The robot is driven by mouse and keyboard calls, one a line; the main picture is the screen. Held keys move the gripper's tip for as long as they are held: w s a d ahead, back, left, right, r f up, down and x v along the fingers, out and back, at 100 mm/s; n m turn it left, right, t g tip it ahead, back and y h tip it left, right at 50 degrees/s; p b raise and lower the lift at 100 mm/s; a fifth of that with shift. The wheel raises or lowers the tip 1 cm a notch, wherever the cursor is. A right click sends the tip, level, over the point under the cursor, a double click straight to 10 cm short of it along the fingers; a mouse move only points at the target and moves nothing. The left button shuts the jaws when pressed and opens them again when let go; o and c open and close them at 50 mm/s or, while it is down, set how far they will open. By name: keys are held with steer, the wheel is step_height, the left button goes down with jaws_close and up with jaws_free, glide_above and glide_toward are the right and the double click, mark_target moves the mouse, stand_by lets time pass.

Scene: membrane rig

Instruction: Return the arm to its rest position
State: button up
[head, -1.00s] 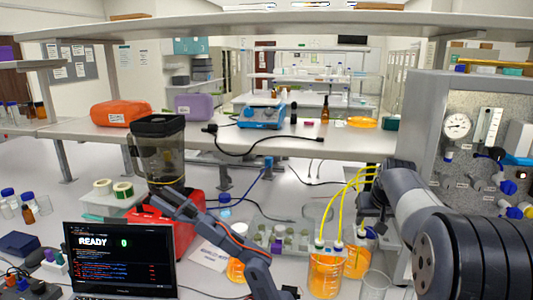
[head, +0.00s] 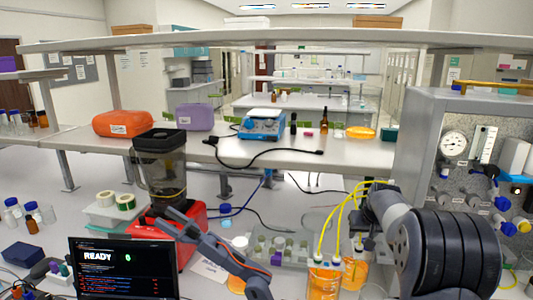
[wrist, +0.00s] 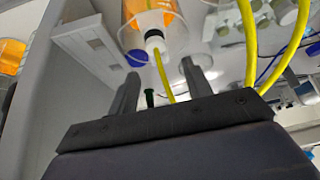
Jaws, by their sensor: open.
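My arm (head: 447,252) reaches in from the lower right of the head view. Its gripper (wrist: 160,86) shows in the wrist view with two dark fingers apart and nothing gripped between them. A yellow tube (wrist: 163,76) passes behind the gap between the fingers, running from the white cap of an orange-filled bottle (wrist: 150,22). In the head view the gripper end is small and dark beside the bottles and partly hidden by the arm.
Orange-filled bottles (head: 324,279) with yellow tubes (head: 322,228) stand just left of my arm. A grey panel with a gauge (head: 453,145) is close at the right. A laptop (head: 124,268) and a red-based machine (head: 180,245) stand at the left. A shelf (head: 270,42) spans above.

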step_height(320, 180, up, 6)
steer(key=p, duration=0.2)
steer(key=shift+r, duration=0.15)
stand_by(0.4)
